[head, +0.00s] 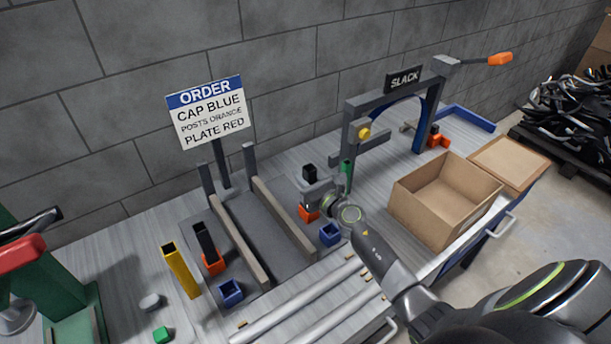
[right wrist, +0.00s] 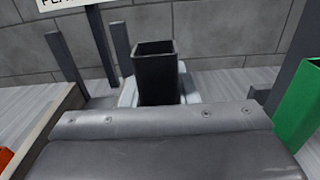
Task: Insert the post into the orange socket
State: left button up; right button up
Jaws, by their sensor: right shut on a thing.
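My right gripper (head: 314,190) is shut on a black post (head: 309,172), which stands roughly upright. The post also shows in the right wrist view (right wrist: 158,75), with its open square top up. An orange socket (head: 309,213) is just below the gripper in the head view, partly hidden by it. I cannot tell whether the post's lower end touches this socket. An orange patch (right wrist: 5,158) shows at the left edge of the right wrist view. Another black post (head: 205,240) stands in a second orange socket (head: 213,264) on the left. My left gripper is not in view.
Wooden rails (head: 283,215) flank a grey plate. Blue sockets (head: 231,292) (head: 330,234) stand near the rails. A yellow post (head: 180,270) is left, and a green post (head: 346,176) close right of my gripper. A SLACK gantry (head: 358,125) and open carton (head: 425,208) stand right.

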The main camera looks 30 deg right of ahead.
jog(key=shift+f+b, duration=1.1)
jog(key=shift+f, duration=0.1)
jog(key=o, duration=1.1)
jog(key=shift+r, duration=0.1)
jog(key=shift+s, duration=0.1)
jog(key=shift+s+d+b, duration=0.15)
jog(key=shift+s+d, duration=0.25)
jog(key=shift+s, duration=2.45)
jog(key=shift+s+d+b, duration=0.1)
jog(key=shift+s+d, duration=0.3)
jog(key=shift+s, duration=2.45)
jog(key=shift+s+d+b, duration=0.15)
jog(key=shift+s+d, duration=0.25)
jog(key=shift+s, duration=2.45)
jog(key=shift+s, duration=0.1)
